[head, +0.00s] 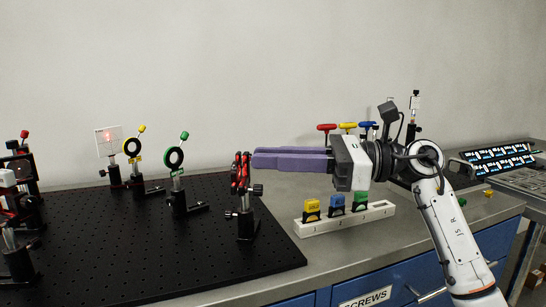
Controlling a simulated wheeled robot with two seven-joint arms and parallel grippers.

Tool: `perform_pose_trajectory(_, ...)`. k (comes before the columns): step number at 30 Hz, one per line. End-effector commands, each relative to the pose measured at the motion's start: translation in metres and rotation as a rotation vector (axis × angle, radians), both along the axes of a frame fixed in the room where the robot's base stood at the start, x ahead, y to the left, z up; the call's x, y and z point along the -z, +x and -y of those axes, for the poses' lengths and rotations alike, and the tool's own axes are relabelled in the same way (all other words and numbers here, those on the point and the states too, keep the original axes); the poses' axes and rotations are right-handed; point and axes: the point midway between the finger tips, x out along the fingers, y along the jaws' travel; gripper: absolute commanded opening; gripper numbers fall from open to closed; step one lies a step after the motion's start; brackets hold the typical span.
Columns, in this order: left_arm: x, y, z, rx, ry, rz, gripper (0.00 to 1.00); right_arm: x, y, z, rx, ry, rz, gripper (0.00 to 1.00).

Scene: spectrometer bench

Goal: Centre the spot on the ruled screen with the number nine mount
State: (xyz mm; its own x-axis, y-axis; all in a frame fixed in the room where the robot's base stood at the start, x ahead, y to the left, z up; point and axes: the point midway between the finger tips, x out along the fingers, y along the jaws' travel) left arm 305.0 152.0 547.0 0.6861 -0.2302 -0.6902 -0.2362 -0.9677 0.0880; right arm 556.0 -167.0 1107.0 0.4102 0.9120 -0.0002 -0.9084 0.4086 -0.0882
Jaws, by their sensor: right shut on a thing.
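The ruled screen (108,140) is a pale, upright plate on a black post at the back left of the breadboard. A small red spot shows on it, near its upper middle. A red-and-black mount (240,175) stands on a post near the breadboard's right side; no number can be read on it. My right gripper (256,160) has long purple fingers and reaches in from the right. It is shut at this mount's right side, on what looks like a knob, mostly hidden between the fingertips. A lower black knob (257,190) shows below the fingers. My left gripper is not in view.
Yellow (132,147) and green (174,158) ring mounts stand left on the black breadboard (150,255); more mounts crowd the left edge. A white rack (345,220) with coloured blocks sits below my right gripper. T-handled tools (348,126) stand behind. The breadboard's front middle is clear.

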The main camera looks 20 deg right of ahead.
Motion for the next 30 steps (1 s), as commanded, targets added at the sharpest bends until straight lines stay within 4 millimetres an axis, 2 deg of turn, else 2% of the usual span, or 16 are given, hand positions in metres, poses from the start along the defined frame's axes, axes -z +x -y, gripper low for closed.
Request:
perform_pose_trajectory(8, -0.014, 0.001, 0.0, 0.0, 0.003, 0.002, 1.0, -0.002, 0.0, 0.001, 0.001, 0.056, -0.132, 0.0)
perform_pose_trajectory(21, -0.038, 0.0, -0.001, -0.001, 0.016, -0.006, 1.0, -0.003, 0.0, 0.001, -0.002, 0.214, -0.486, 0.0)
perform_pose_trajectory(30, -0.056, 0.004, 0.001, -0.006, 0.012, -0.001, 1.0, -0.002, 0.0, 0.001, -0.004, 0.299, -0.671, 0.0)
